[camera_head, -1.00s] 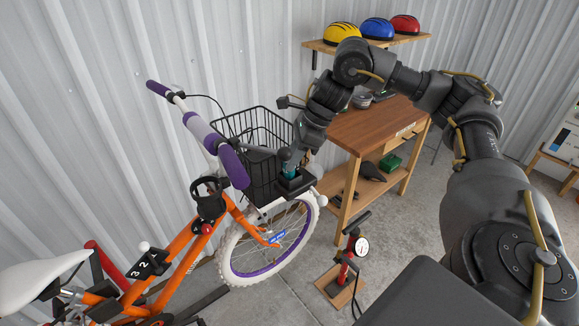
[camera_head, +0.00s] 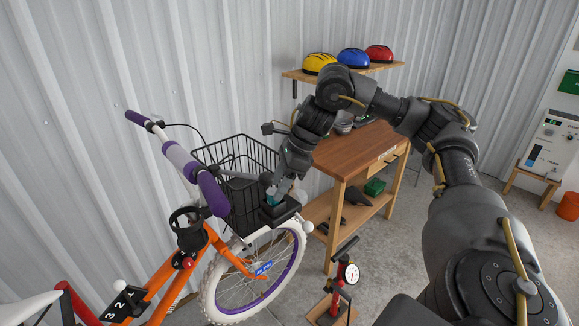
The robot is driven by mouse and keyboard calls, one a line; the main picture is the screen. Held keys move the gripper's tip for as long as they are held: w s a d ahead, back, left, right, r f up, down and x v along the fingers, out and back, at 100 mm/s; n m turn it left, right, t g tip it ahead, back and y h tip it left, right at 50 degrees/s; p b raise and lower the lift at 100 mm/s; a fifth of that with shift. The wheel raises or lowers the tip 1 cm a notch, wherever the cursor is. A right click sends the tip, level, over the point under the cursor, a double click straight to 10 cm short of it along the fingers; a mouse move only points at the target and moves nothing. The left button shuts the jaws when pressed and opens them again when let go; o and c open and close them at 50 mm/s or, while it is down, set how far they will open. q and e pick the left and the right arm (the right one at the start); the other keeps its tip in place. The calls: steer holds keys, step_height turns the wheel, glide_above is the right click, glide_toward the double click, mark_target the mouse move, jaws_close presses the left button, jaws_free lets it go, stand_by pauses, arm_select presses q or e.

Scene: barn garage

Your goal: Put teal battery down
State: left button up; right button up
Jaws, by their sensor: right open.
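The teal battery (camera_head: 271,197) is a small upright piece at the front of the black wire basket (camera_head: 243,212) on the orange bike. It appears to stand in or on a black block (camera_head: 281,212) beside the basket's front corner; the exact contact is hidden. My right gripper (camera_head: 277,193) is open around or right beside the battery, its jaws partly covered by the wrist. My left gripper is out of view.
The bike's purple-and-white handlebar (camera_head: 195,172) rises left of the basket. A wooden workbench (camera_head: 350,150) stands right behind my wrist, with helmets on a shelf (camera_head: 376,70) above. A pump (camera_head: 343,285) stands on the floor below.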

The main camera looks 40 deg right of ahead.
steer(key=p+v, duration=0.3)
steer(key=v, duration=0.7)
steer(key=shift+p, duration=0.35)
steer(key=shift+s+d, duration=0.1)
steer(key=shift+d, duration=0.05)
